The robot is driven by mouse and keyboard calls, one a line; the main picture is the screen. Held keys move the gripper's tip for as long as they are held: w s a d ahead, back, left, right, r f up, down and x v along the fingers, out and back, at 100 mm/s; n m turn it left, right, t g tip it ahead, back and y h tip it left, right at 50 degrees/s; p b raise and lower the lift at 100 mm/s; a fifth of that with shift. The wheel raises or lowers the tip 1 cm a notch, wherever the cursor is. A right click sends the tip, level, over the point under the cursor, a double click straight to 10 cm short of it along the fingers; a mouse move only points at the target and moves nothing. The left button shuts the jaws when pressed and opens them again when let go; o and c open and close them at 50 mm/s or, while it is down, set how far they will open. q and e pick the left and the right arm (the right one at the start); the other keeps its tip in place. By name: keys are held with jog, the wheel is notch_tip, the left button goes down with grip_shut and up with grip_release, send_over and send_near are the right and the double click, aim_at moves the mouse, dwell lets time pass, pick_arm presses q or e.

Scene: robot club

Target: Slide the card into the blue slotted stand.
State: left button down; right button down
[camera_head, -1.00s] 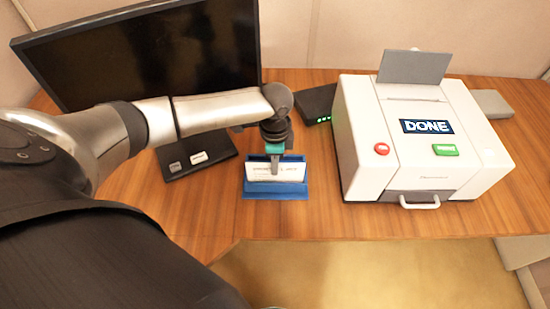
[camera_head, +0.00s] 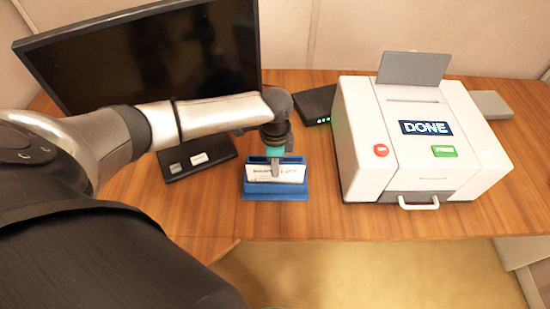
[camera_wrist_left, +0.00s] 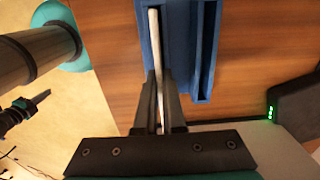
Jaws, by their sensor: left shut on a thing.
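The white card (camera_head: 290,174) with dark print stands on edge at the blue slotted stand (camera_head: 275,194) on the wooden table. My left gripper (camera_head: 275,172) is shut on the card from above. In the left wrist view, the card (camera_wrist_left: 153,45) shows edge-on between the fingers (camera_wrist_left: 160,98), between blue walls on the left side of the stand (camera_wrist_left: 205,60). An empty channel lies to its right. The card's lower edge is hidden, so its depth in the slot cannot be told. What seems to be my right gripper (camera_wrist_left: 35,100) shows small at the left wrist view's edge.
A white machine (camera_head: 412,140) with a "DONE" screen stands to the right. A black box (camera_head: 317,103) with green lights is behind the stand. The monitor (camera_head: 150,55) and its dark base (camera_head: 198,154) are to the left. Bare table lies in front of the stand.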

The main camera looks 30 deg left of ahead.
pick_arm(q)
jog(key=c, duration=0.9)
grip_release()
jog(key=shift+c, duration=0.2)
jog(key=shift+o, duration=0.3)
jog(key=o, duration=0.3)
jog(key=shift+o, duration=0.2)
jog(key=shift+r+p, duration=3.55)
jog(key=shift+p, duration=0.7)
jog(key=shift+f, duration=0.1)
